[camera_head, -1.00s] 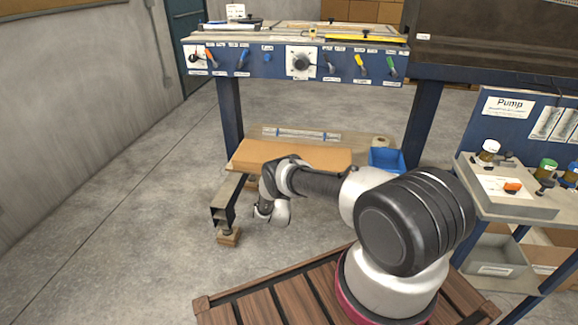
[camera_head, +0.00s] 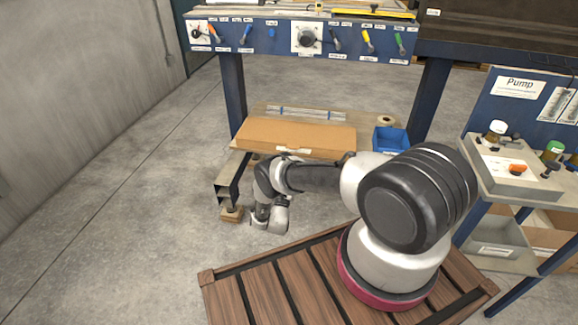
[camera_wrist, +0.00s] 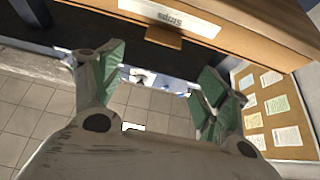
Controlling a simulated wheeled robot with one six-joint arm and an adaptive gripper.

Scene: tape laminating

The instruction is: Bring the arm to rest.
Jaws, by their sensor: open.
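My arm reaches out low over the floor to the left of its base in the head view. Its wrist end hangs near the front of the blue workbench, just right of the bench's dark metal foot (camera_head: 228,190). My gripper (camera_wrist: 160,85) shows in the wrist view with its two green-padded fingers wide apart and nothing between them. In the head view the fingers are too small and hidden to make out.
A cardboard box (camera_head: 295,138) lies on the bench's lower shelf, with a blue bin (camera_head: 390,140) to its right. The bench panel (camera_head: 275,39) carries several coloured levers. Open floor (camera_head: 120,230) lies to the left.

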